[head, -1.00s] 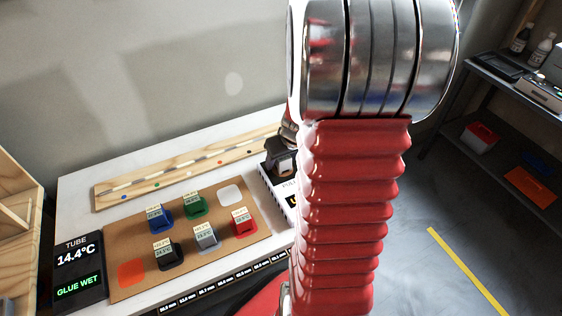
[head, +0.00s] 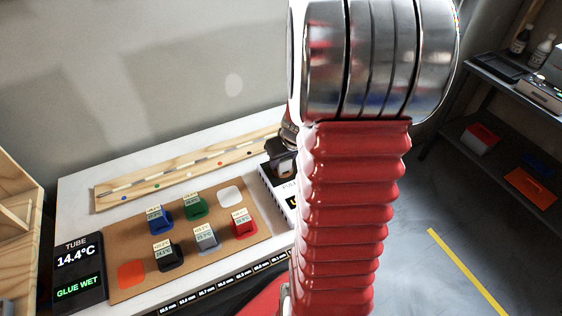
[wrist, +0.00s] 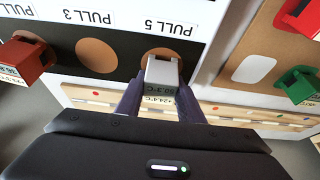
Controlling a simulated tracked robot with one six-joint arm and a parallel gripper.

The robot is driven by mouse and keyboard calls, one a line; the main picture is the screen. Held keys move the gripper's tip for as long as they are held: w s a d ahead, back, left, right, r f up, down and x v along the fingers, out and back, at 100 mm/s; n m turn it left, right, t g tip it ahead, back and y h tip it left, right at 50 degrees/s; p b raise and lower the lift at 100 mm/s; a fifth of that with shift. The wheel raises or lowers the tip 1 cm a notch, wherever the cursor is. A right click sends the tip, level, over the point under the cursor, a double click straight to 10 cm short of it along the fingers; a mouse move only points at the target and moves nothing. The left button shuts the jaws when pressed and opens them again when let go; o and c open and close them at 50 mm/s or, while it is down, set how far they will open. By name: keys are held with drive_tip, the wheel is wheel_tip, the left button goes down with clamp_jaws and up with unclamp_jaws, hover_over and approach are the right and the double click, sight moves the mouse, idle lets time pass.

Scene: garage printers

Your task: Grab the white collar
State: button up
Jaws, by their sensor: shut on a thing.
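The white collar (wrist: 162,72) is between the two dark fingers of my gripper (wrist: 160,98) in the wrist view, and the fingers are shut on it. A temperature tag hangs on its near side. It stands over the brown round spot marked PULL 5 (wrist: 172,52) on a black strip; I cannot tell whether it touches the strip. In the head view my gripper is mostly hidden behind my red arm, and I cannot make out the collar there.
The tan board (head: 118,288) carries blue (head: 159,220), green (head: 195,207), black (head: 169,255), grey (head: 207,238) and red (head: 244,226) tagged collars. Its white patch (head: 230,196) and orange patch (head: 131,273) are bare. A wooden rail (head: 110,196) lies behind.

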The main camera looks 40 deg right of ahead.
wheel_tip(320, 180, up, 10)
idle(0.6)
idle(0.4)
